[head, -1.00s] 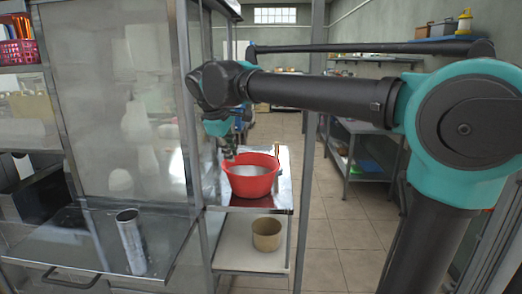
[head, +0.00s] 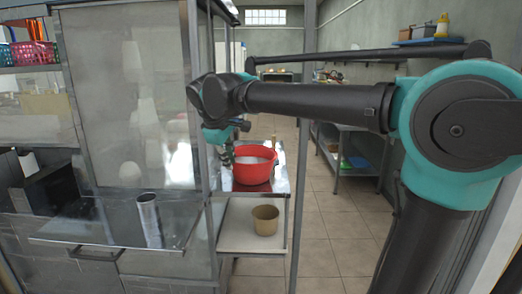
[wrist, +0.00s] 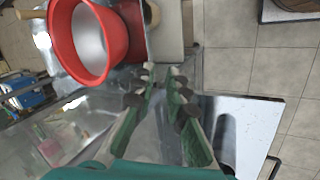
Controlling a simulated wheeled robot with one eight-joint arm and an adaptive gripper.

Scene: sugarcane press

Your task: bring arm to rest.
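My gripper (wrist: 163,76) is open and empty in the wrist view, its two green-and-dark fingers apart with nothing between them. In the head view my gripper (head: 228,154) hangs below the end of my arm, beside the left rim of a red bowl (head: 242,177). I cannot tell whether it touches the rim. My arm (head: 310,102) reaches across the picture from right to left. The red bowl also shows in the wrist view (wrist: 118,40), up and left of the fingers, with a pale inside.
The bowl stands on a metal shelf (head: 279,186); a tan pot (head: 265,220) sits on the shelf below. A glass-and-metal cabinet (head: 125,110) stands left, with a metal cup (head: 149,220) on its tray (head: 110,234). Tiled floor (head: 335,225) lies open to the right.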

